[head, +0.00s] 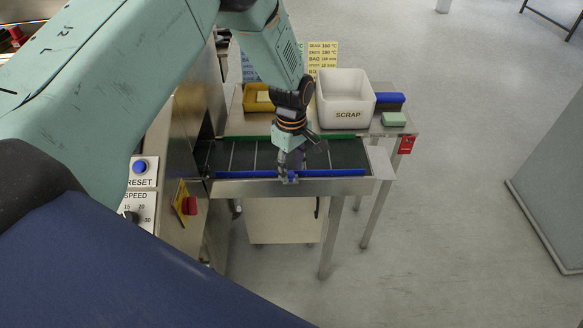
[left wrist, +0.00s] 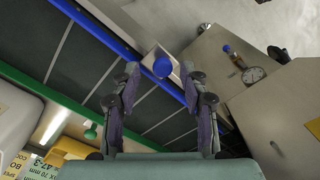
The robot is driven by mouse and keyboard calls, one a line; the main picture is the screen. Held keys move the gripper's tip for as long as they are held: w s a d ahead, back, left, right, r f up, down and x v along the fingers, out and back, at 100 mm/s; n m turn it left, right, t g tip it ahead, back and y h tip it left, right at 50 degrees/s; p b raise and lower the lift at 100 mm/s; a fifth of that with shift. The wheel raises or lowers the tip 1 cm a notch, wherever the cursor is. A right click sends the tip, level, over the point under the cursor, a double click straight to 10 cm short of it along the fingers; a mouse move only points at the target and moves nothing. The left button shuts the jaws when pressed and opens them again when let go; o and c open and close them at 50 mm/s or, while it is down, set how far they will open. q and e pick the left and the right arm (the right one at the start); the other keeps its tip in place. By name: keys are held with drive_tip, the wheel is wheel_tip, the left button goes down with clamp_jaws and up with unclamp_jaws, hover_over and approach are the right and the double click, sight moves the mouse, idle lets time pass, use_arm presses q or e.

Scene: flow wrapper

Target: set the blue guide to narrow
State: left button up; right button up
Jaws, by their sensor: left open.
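The blue guide (head: 335,173) is a long blue rail along the front edge of the dark conveyor. It crosses the left wrist view diagonally (left wrist: 113,40), with a round blue knob (left wrist: 162,67) on a light metal bracket beside it. My left gripper (head: 290,170) points down at the front of the conveyor, over the bracket. In the left wrist view its two fingers (left wrist: 160,78) are apart, one on each side of the knob, with gaps visible. I cannot tell how high the fingertips are above the knob. My right gripper is not in view.
A green rail (left wrist: 40,95) with a green knob (left wrist: 91,132) runs along the conveyor's far side. Behind it stand a white SCRAP bin (head: 345,98) and a yellow bin (head: 259,98). The machine panel with a red button (head: 190,205) is left.

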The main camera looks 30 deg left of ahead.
use_arm(q)
drive_tip(key=shift+f, duration=0.3)
drive_tip(key=shift+s, duration=0.25)
drive_tip(key=shift+w+f, duration=0.1)
drive_tip(key=shift+w, duration=0.1)
drive_tip(key=c, duration=0.3)
clamp_jaws()
